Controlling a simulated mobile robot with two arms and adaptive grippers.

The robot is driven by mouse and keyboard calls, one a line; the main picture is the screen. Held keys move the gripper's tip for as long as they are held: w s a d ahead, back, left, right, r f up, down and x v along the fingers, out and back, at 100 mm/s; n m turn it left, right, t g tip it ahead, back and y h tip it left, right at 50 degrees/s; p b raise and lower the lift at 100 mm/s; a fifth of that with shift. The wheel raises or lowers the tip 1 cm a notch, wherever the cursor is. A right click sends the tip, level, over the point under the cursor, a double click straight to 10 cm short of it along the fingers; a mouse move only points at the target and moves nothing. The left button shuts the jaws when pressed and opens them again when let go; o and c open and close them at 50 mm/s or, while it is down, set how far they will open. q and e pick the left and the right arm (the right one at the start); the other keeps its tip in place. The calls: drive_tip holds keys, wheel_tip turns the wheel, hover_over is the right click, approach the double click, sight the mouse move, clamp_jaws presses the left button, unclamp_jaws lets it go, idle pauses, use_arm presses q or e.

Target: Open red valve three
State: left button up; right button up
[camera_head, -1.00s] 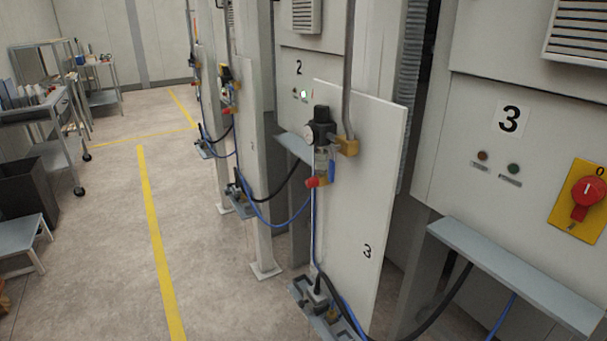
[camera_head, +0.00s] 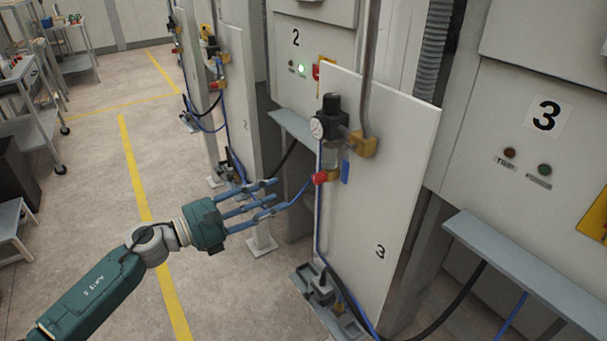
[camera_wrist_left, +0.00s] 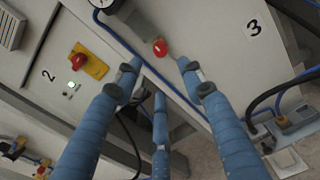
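The red valve (camera_head: 321,178) is a small red knob at the bottom of the air regulator (camera_head: 331,120) on the white panel (camera_head: 395,180) marked 3. In the left wrist view the red valve (camera_wrist_left: 159,47) shows just beyond my fingertips, roughly between them. My left gripper (camera_head: 277,197) reaches in from the left with its blue fingers spread and empty, pointing at the valve. A gap shows between the fingertips and the valve in the head view. It also shows in the left wrist view (camera_wrist_left: 158,70). My right gripper is not in view.
A blue tag or lever (camera_head: 345,172) hangs beside the valve. A blue hose runs down the panel edge to a floor bracket (camera_head: 325,298). A grey shelf (camera_head: 520,265) juts out at the right. The floor left of the panel is open.

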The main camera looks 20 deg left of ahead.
sight(314, 181)
use_arm(q)
drive_tip(key=p+x, duration=0.1)
drive_tip(key=x, duration=0.3)
drive_tip(key=p+x, duration=0.2)
drive_tip(key=x, duration=0.3)
drive_tip(key=shift+w+d+r, duration=0.1)
drive_tip(key=shift+d+r, duration=0.1)
drive_tip(key=shift+d, duration=0.05)
drive_tip(key=shift+w+d+p, duration=0.3)
drive_tip(key=shift+w+p, duration=0.05)
drive_tip(key=shift+p, duration=0.05)
drive_tip(key=shift+f, duration=0.15)
clamp_jaws()
